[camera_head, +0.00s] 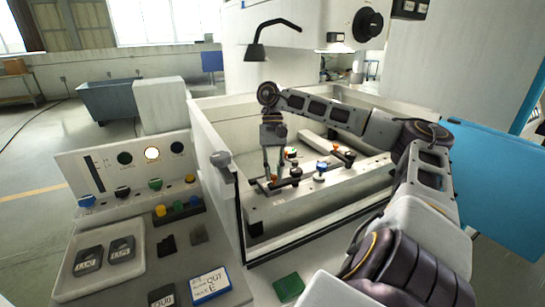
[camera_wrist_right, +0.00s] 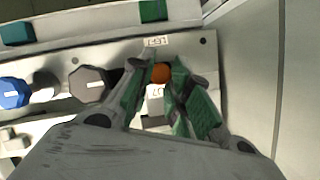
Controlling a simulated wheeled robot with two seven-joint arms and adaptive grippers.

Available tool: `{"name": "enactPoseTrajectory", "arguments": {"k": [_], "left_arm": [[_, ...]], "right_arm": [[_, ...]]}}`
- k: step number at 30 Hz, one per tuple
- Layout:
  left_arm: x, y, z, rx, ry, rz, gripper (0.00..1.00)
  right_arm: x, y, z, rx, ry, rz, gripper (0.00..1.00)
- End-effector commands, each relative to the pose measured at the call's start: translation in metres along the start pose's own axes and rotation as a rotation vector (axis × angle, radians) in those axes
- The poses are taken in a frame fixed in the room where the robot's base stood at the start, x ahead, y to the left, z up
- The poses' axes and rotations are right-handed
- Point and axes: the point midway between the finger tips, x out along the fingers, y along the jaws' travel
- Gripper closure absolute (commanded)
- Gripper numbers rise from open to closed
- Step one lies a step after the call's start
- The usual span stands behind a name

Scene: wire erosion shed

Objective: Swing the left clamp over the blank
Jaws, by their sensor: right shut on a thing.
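The left clamp's orange knob (camera_wrist_right: 161,73) sits between my right gripper's green-padded fingers in the right wrist view, beside a label reading LEFT (camera_wrist_right: 155,41). In the head view the orange knob (camera_head: 274,179) is at the left end of a pale metal rail (camera_head: 318,190) inside the machine tank. My right gripper (camera_head: 273,170) reaches down over it and is shut on it. The clamp's arm is mostly hidden by the fingers. I cannot clearly pick out the blank. My left gripper is out of view.
A dark knob (camera_head: 296,171) and a blue knob (camera_head: 321,167) stand right of the held knob on the rail. Tank walls (camera_head: 213,150) surround the work area. A control panel (camera_head: 125,170) stands at left, with a tray (camera_head: 105,262) in front.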

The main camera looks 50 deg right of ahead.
Motion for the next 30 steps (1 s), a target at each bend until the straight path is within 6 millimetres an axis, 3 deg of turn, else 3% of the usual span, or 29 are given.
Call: {"name": "enactPoseTrajectory", "arguments": {"k": [17, 18, 22, 30], "left_arm": [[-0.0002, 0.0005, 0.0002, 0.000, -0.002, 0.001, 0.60], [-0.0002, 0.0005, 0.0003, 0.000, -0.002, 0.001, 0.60], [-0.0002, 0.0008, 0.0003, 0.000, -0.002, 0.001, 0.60], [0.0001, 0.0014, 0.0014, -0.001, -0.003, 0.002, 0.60]], "right_arm": [[0.0003, 0.0012, 0.0044, -0.047, -0.001, 0.018, 1.00], [0.0004, 0.0012, 0.0044, -0.047, -0.001, 0.018, 0.78], [0.0006, 0.0012, 0.0040, -0.046, -0.001, 0.018, 0.61], [0.0009, 0.0012, 0.0034, -0.045, 0.000, 0.018, 0.58]]}}
